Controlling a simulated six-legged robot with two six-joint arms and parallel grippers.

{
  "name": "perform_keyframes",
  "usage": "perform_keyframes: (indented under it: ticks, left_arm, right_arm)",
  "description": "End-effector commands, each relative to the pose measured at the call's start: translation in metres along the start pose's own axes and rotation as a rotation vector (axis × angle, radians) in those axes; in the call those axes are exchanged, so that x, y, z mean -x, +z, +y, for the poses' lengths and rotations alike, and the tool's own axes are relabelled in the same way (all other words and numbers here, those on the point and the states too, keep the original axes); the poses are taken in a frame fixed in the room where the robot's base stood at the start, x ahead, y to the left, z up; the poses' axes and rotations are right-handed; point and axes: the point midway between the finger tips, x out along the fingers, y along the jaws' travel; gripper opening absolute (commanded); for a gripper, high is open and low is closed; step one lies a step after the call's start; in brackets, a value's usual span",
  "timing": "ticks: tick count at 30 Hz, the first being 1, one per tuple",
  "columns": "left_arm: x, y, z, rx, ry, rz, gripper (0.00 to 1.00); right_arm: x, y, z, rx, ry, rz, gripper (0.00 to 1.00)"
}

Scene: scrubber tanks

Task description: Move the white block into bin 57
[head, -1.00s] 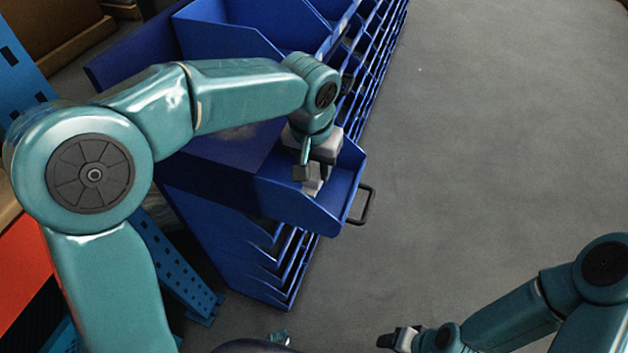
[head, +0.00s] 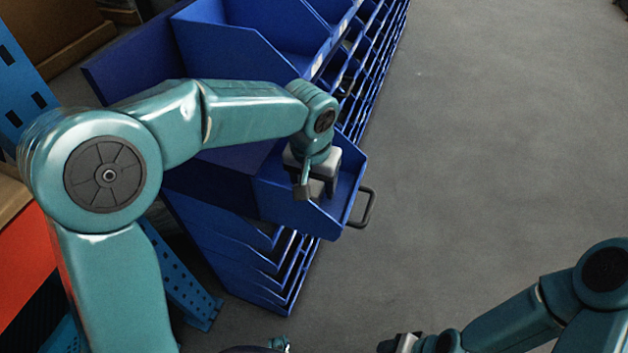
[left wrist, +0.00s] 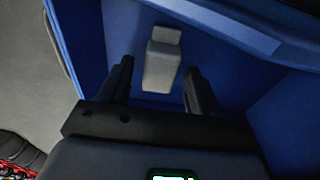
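The white block (left wrist: 162,62) looks light grey in the left wrist view and lies inside a blue bin (left wrist: 222,52). My left gripper (left wrist: 160,68) is open, with one dark finger on each side of the block and a gap on both sides. In the head view the left gripper (head: 318,190) reaches down into the pulled-out blue bin (head: 337,218) and hides most or all of the block. My right gripper (head: 400,343) is at the bottom edge, partly cut off, and its fingers are unclear. No bin number is readable.
A dark handle (head: 364,208) sticks out from the bin's front. A blue rack (head: 372,75) with several compartments runs to the back, with a large open blue bin (head: 235,35) near the top. Grey floor (head: 490,150) at the right is clear.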

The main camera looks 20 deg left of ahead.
Motion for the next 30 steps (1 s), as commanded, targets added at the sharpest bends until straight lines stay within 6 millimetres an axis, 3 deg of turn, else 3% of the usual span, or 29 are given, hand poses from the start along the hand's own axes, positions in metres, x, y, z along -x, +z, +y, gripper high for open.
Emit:
perform_keyframes:
  ticks: [5, 18, 23, 30]
  left_arm:
    - [0.015, -0.001, 0.0, 0.0, 0.0, 0.003, 0.63]
    - [0.109, -0.001, 0.001, 0.0, 0.001, 0.003, 0.63]
    - [0.122, -0.001, 0.0, 0.0, 0.0, 0.001, 0.63]
    - [0.123, 0.0, 0.0, 0.0, 0.0, 0.0, 0.63]
  right_arm:
    - [0.005, 0.0, -0.002, 0.0, 0.0, 0.0, 0.57]
    - [0.024, 0.0, -0.009, 0.0, 0.0, 0.0, 0.57]
    - [0.026, 0.001, -0.009, 0.0, 0.0, 0.0, 0.57]
    - [0.025, 0.001, -0.009, 0.0, 0.0, 0.0, 0.57]
